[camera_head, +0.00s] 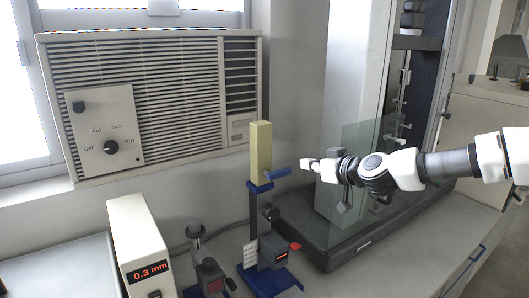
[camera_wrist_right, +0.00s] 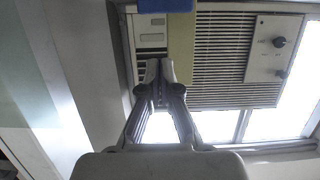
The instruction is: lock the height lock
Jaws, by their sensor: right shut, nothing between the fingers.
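A blue stand (camera_head: 252,215) holds an upright pale yellow block (camera_head: 261,152) at its top. I cannot tell which part is the height lock. My right gripper (camera_head: 306,164) is shut and empty, just right of the lever with a small gap showing. In the right wrist view its fingertips (camera_wrist_right: 159,70) are together, below a blue part (camera_wrist_right: 166,5) and in front of the yellow block (camera_wrist_right: 181,50). My left gripper is not in view.
A white readout box (camera_head: 139,240) showing 0.3 mm and a smaller dark instrument (camera_head: 209,275) stand left of the stand. A dark machine base (camera_head: 340,238) with a clear panel (camera_head: 362,150) lies to the right. An air conditioner (camera_head: 160,100) is behind. The front right tabletop is clear.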

